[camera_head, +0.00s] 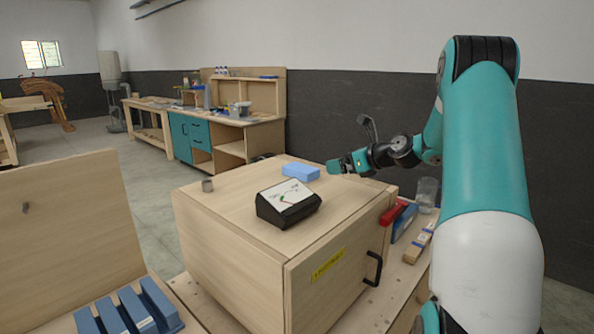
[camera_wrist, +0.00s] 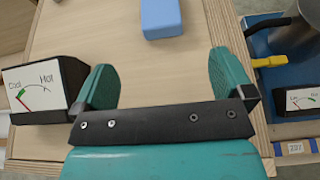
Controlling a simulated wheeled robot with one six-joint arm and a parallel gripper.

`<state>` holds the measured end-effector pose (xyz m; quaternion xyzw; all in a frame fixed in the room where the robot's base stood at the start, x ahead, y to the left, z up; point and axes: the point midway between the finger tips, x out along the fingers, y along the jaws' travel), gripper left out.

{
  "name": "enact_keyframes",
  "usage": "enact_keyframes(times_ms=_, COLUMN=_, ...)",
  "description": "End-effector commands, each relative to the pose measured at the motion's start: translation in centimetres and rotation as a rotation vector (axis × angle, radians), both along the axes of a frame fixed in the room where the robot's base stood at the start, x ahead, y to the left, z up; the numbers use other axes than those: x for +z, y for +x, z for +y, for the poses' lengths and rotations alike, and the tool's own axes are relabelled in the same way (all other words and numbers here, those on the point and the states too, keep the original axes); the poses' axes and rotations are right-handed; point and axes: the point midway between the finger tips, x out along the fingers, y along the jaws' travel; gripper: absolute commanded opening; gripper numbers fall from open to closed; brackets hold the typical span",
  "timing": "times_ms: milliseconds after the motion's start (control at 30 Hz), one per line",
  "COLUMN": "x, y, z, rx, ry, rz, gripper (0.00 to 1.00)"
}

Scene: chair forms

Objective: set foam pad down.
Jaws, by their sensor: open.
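The blue foam pad (camera_head: 300,171) lies flat on the wooden top of the box (camera_head: 235,205), behind the black meter. It also shows at the top of the wrist view (camera_wrist: 162,18), beyond my fingertips. My gripper (camera_head: 338,166) is above the box top, just right of the pad in the head view. In the wrist view my gripper (camera_wrist: 163,75) has its two teal fingers wide apart with only bare wood between them. The pad is not between the fingers.
A black meter (camera_head: 288,204) stands on the box top, close to my left finger in the wrist view (camera_wrist: 45,85). A red item (camera_head: 393,212) and a clear jar (camera_head: 427,190) are right of the box.

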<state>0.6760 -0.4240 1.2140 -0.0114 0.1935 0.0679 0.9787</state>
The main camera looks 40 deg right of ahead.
Motion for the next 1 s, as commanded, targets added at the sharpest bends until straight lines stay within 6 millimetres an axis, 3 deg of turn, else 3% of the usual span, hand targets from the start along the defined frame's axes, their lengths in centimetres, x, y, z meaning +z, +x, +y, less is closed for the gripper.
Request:
enact_keyframes(times_ms=400, x=-3.1, y=7.9, z=0.9, rx=-0.001, ry=-0.002, rz=0.002, gripper=0.99)
enact_keyframes(times_ms=633, x=-3.8, y=9.5, z=1.3, rx=0.001, ry=-0.003, rz=0.003, gripper=0.99)
enact_keyframes(times_ms=1000, x=-5.4, y=13.8, z=2.2, rx=0.002, ry=-0.004, rz=0.001, gripper=0.99)
